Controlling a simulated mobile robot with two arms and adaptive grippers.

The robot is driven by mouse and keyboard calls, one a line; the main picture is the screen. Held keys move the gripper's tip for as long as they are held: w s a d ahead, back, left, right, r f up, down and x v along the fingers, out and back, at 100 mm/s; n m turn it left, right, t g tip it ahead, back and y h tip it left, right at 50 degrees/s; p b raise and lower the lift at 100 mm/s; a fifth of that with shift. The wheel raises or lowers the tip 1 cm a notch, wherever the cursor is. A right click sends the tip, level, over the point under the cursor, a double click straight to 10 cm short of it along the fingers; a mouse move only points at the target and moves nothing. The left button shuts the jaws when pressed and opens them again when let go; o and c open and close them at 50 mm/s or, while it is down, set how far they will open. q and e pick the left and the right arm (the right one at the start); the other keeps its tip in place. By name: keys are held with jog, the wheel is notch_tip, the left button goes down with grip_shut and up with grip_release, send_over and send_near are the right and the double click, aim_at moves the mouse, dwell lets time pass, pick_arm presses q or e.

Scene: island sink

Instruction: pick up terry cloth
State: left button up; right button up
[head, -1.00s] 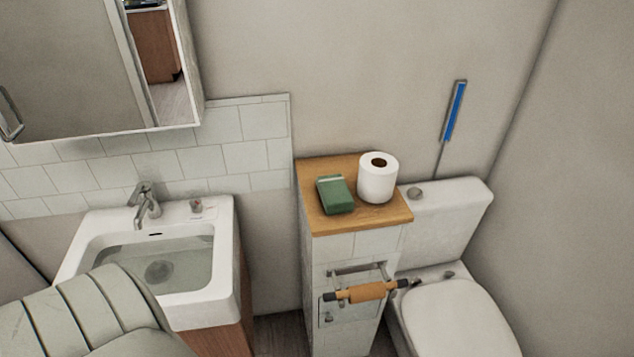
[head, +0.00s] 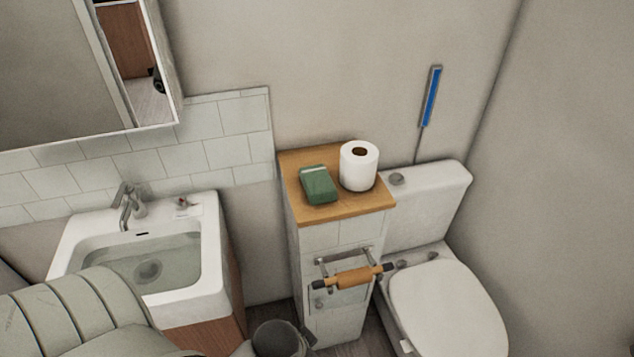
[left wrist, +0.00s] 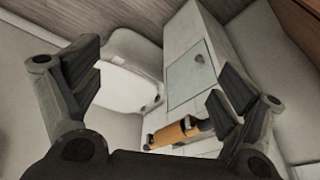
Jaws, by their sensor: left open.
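A green, block-shaped item (head: 318,185), which looks like the folded terry cloth, lies on the wooden top (head: 340,212) of a narrow tiled cabinet, just left of a white toilet roll (head: 358,166). I cannot make out its fabric. My left gripper (left wrist: 158,75) is open and empty in the left wrist view, its two dark fingers apart. The cabinet front and an orange-brown roll on a holder (left wrist: 173,133) show between and beyond the fingers. The green item is not visible in that view. In the head view, part of my left arm shows low at the left. My right gripper is not in view.
The orange-brown roll on its holder (head: 352,278) sticks out from the cabinet (head: 320,237) front. A white sink (head: 210,270) with a tap stands at left, below a mirror cabinet. A toilet (head: 448,300) stands close at right. The air above the wooden top is free.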

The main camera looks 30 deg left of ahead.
pick_arm(q)
notch_tip(320, 180, up, 7)
jog(key=w+m, duration=0.2)
jog(key=m, duration=0.1)
jog(key=m+t+y, duration=0.5)
jog(key=m+y, duration=0.6)
jog(key=m, duration=0.9)
send_near(319, 185)
jog(key=x, duration=0.1)
jog(key=p+x, duration=0.1)
jog(key=x, duration=0.1)
jog(key=shift+s+a+r, duration=0.1)
jog(key=shift+a+r, duration=0.1)
jog(key=shift+r, duration=0.05)
jog(key=shift+d+f+p+x, duration=0.15)
jog(key=shift+p+x, duration=0.25)
jog(key=shift+x, duration=1.15)
jog(key=shift+d+f+p+x, duration=0.1)
jog(key=shift+p+x, duration=0.3)
jog(key=shift+x, duration=1.15)
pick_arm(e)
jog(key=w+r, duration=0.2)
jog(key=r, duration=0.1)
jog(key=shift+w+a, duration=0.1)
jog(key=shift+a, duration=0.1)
pick_arm(q)
jog(key=c, duration=1.1)
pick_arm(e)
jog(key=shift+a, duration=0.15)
